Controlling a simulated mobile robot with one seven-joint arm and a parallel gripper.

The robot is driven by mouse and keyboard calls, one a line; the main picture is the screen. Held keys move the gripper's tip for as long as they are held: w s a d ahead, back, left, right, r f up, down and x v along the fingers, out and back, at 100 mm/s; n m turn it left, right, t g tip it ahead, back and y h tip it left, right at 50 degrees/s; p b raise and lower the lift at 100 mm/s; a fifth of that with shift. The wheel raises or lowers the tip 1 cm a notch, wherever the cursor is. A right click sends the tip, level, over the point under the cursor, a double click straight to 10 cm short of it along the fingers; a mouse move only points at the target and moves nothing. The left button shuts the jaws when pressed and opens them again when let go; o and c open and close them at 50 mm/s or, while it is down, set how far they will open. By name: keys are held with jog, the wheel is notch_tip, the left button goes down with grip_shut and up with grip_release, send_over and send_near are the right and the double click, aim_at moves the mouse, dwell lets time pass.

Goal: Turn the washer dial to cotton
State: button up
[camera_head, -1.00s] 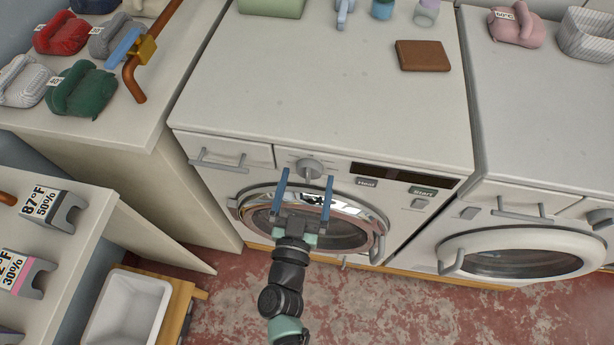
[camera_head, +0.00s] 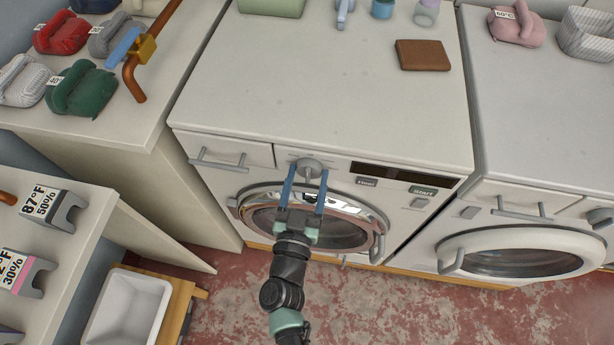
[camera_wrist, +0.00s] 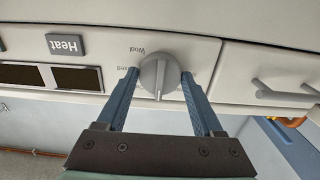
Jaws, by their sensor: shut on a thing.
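The washer (camera_head: 310,110) is white, with a round chrome-rimmed door (camera_head: 345,205) on its front. Its grey dial (camera_head: 308,167) sits on the front panel between the drawer and the dark display. In the wrist view the dial (camera_wrist: 158,76) shows a raised ridge across its face, with small label text such as "Wool" beside it. My gripper (camera_head: 307,172) reaches up to the dial with its two blue fingers. In the wrist view the fingers (camera_wrist: 160,73) stand on either side of the dial, shut on it. Some labels are hidden behind the fingers.
A drawer handle (camera_head: 217,163) is left of the dial. The Heat button (camera_head: 367,183) and Start button (camera_head: 423,190) are to its right. A second machine (camera_head: 530,240) stands at the right. A brown block (camera_head: 422,55) lies on the washer top.

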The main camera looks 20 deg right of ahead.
jog(key=shift+m, duration=0.4)
jog(key=m, duration=0.3)
jog(key=shift+m, duration=2.5)
jog(key=o, duration=1.4)
jog(key=shift+c, duration=0.2)
jog(key=b+v, duration=0.1)
jog(key=v, duration=1.2)
jog(key=shift+b, duration=0.4)
